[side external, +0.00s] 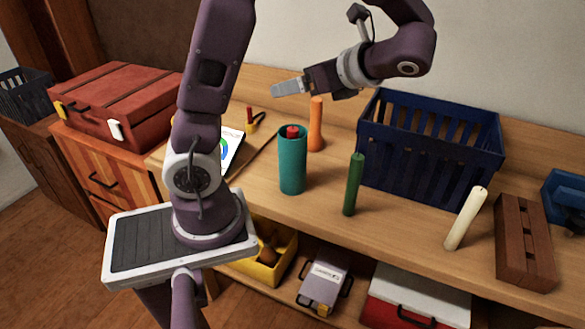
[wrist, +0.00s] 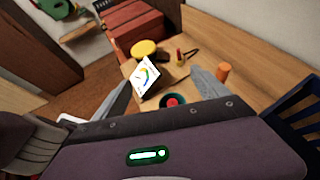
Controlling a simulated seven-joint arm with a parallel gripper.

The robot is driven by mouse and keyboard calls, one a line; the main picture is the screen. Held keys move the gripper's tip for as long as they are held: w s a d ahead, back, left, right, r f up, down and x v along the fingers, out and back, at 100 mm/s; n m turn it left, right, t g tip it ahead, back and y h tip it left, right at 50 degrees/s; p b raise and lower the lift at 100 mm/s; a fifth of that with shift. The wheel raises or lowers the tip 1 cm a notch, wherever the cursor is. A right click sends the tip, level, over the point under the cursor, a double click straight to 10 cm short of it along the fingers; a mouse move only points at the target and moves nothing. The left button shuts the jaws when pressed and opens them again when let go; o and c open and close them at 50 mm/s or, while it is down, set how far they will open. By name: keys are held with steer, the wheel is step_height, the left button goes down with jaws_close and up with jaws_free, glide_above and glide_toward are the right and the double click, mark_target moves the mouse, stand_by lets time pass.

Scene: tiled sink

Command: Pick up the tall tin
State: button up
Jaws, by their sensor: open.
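The tall tin is a teal cylinder (side external: 292,172) standing upright on the wooden bench in the side view, with something red showing at its top. In the wrist view its round teal rim (wrist: 164,105) with the red inside shows low in the middle, between the fingers and partly cut off by the gripper body. My gripper (side external: 286,88) is open and empty, held well above the bench, above and apart from the tin. Its two fingers also show spread in the wrist view (wrist: 160,76).
An orange cylinder (side external: 316,125) stands just behind the tin. A green candle (side external: 353,185) and a cream candle (side external: 465,219) stand to its right. A blue crate (side external: 430,145) is at the back. A tablet (side external: 232,148) lies left of the tin. A brown block (side external: 525,243) is far right.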

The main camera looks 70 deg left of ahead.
mark_target(294, 136)
step_height(294, 136, down, 12)
steer(key=shift+f, duration=0.15)
steer(key=x, duration=0.7)
steer(key=shift+w+f, duration=0.25)
steer(key=shift+f, duration=0.25)
jaws_close()
